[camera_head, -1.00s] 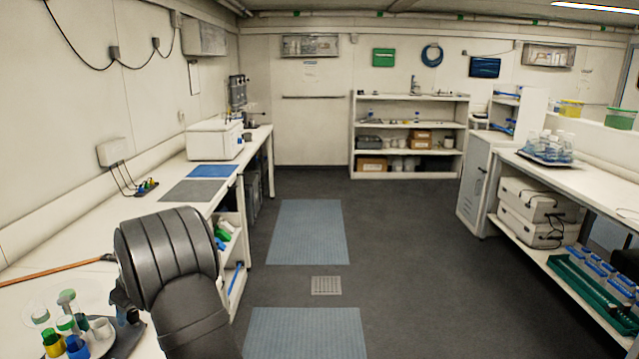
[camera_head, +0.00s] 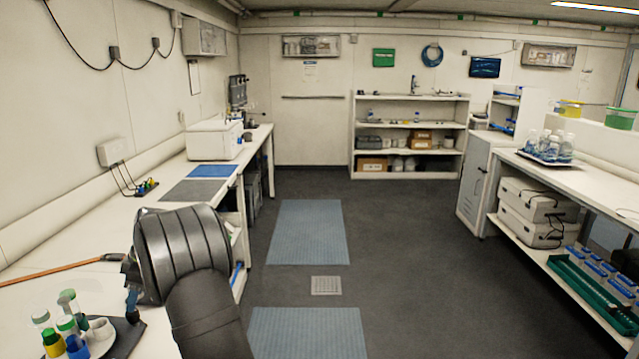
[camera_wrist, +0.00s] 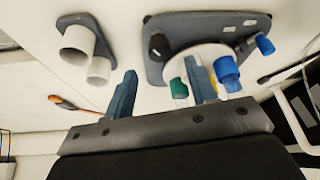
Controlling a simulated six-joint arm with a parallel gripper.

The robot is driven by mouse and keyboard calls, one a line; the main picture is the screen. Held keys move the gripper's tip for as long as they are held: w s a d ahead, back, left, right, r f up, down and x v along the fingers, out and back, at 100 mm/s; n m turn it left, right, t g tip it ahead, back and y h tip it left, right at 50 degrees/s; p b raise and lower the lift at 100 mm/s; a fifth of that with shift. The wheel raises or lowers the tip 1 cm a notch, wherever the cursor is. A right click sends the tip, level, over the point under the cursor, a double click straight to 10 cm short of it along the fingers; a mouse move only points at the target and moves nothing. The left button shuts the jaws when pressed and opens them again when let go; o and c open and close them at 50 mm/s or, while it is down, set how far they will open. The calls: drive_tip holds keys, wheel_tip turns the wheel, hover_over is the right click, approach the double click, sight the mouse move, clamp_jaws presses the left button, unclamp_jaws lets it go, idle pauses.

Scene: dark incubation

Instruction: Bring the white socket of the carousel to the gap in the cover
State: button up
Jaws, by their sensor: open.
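The carousel's white disc (camera_wrist: 197,58) sits on a dark grey base (camera_wrist: 165,72) in the wrist view. Tubes with a green cap (camera_wrist: 179,88) and a blue cap (camera_wrist: 226,70) stand at it. In the head view the carousel is at the lower left, with yellow, blue and green tube parts and a white, cup-like socket (camera_head: 102,328). I cannot pick out the gap in the cover. My gripper (camera_wrist: 160,72) is open and empty. Its right finger overlaps the disc between the green and blue tubes; its left finger is left of the base. Contact cannot be told.
Two white cylinders (camera_wrist: 76,47) stand on a separate grey plate at the left of the wrist view. An orange-handled rod (camera_head: 60,270) lies on the bench. A grey mat (camera_head: 192,191), a blue mat (camera_head: 211,171) and a white box (camera_head: 213,139) are farther along.

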drive_tip(key=shift+v, duration=0.9)
